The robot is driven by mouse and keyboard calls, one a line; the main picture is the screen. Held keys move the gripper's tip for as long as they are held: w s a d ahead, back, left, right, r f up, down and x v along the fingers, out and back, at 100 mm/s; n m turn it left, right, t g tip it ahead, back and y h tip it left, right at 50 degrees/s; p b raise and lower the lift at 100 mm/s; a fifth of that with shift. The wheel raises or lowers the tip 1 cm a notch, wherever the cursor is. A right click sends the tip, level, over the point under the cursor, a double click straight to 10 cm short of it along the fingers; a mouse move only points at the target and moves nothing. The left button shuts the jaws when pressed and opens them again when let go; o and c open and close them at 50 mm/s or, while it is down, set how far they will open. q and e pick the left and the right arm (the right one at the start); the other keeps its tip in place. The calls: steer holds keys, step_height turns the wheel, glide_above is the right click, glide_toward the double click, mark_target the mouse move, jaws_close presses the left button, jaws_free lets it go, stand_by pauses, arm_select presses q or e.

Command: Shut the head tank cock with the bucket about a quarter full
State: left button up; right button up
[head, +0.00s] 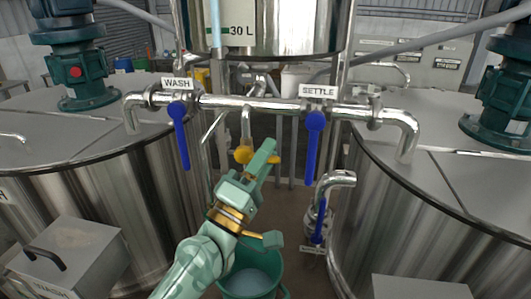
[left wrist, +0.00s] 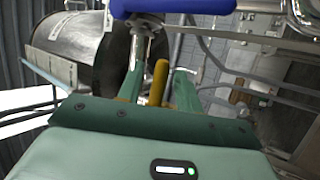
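The head tank (head: 270,30), shiny steel with a "30 L" mark, hangs at the top centre of the head view. Below its pipe is a yellow cock handle (head: 243,154), partly hidden by my left gripper (head: 263,154). In the left wrist view the yellow handle (left wrist: 159,82) stands between the two green fingers (left wrist: 160,90), with narrow gaps beside it; the fingers look open around it. The green bucket (head: 228,284) stands on the floor below, partly hidden by my arm. Pale liquid (head: 252,280) shows inside it; its exact level is hard to tell. My right gripper is not visible.
Blue levers hang down under the WASH (head: 179,135) and SETTLE (head: 314,145) labels on the cross pipe. Another blue-handled valve (head: 319,225) is lower right. Large steel tanks stand left (head: 100,200) and right (head: 420,220), leaving a narrow gap between them.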

arm_select(q)
jaws_close()
steer(key=shift+r+n, duration=0.15)
steer(key=shift+n, duration=0.25)
jaws_free()
steer(key=b+v, duration=0.6)
steer(key=v, duration=1)
steer(key=shift+f+b, duration=0.2)
steer(key=shift+b, duration=0.1)
